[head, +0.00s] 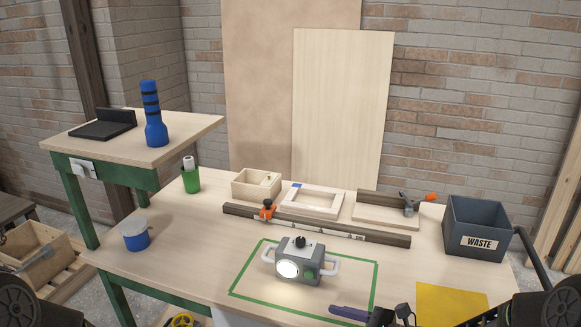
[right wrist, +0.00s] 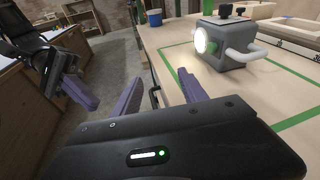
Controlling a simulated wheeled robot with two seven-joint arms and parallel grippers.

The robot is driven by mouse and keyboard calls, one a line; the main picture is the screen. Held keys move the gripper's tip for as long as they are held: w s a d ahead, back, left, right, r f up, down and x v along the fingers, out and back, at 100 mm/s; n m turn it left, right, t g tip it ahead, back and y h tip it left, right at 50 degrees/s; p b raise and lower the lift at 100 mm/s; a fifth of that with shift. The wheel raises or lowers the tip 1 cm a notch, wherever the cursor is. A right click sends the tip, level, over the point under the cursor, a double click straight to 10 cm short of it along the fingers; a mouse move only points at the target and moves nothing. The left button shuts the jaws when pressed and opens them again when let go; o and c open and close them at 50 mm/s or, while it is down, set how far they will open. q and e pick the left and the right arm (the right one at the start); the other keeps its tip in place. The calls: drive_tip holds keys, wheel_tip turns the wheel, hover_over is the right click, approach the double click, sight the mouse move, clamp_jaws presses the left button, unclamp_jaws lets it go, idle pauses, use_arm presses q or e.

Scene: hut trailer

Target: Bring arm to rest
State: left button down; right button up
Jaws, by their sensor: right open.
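My right gripper (right wrist: 160,95) is open in the right wrist view, with its two purple fingers apart and nothing between them. In the head view one of its purple fingers shows at the bottom edge, by the front of the workbench. My left gripper (right wrist: 74,84) shows at the left of the right wrist view, away from the bench; its finger gap is unclear. A grey work lamp (head: 298,262) with white side handles stands lit inside a green taped outline (head: 375,282). It also shows in the right wrist view (right wrist: 228,42), beyond my right gripper and apart from it.
The workbench (head: 200,262) holds a grey waste bin (head: 478,228), a yellow sheet (head: 450,303), a blue tub (head: 136,237), a green cup (head: 192,180), a clamp bar (head: 315,226) and wooden frames (head: 314,200). A blue flashlight (head: 154,120) stands on the raised side table.

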use_arm(q)
drive_tip(key=s+a+f+m+g+y, duration=0.35)
drive_tip(key=s+a+f, duration=0.2)
drive_tip(key=f, duration=0.35)
drive_tip(key=s+a+f+m+g+y, duration=0.2)
drive_tip(key=s+a+f+m+y, duration=0.25)
drive_tip(key=f, duration=0.45)
use_arm(e)
drive_tip(key=s+d+f+n+g+h, duration=0.2)
drive_tip(key=s+f+n+g+h, duration=0.25)
drive_tip(key=s+f+n, duration=0.55)
drive_tip(key=s+d+f+n+g+h, duration=0.3)
drive_tip(key=s+f+h, duration=0.45)
drive_tip(key=f, duration=0.65)
use_arm(q)
drive_tip(key=s+d+f+m+t, duration=0.1)
drive_tip(key=s+d+f+m, duration=0.1)
drive_tip(key=s+d+f, duration=0.1)
drive_tip(key=shift+s+d+f+m, duration=0.25)
drive_tip(key=shift+s+d+m, duration=0.25)
drive_tip(key=shift+d, duration=0.5)
use_arm(e)
drive_tip(key=s+a+f+n+y, duration=0.2)
drive_tip(key=s+a+n, duration=0.5)
drive_tip(key=s+n, duration=0.1)
drive_tip(key=shift+a+f+y, duration=0.15)
drive_tip(key=shift+a+y, duration=0.15)
drive_tip(key=shift+a, duration=0.1)
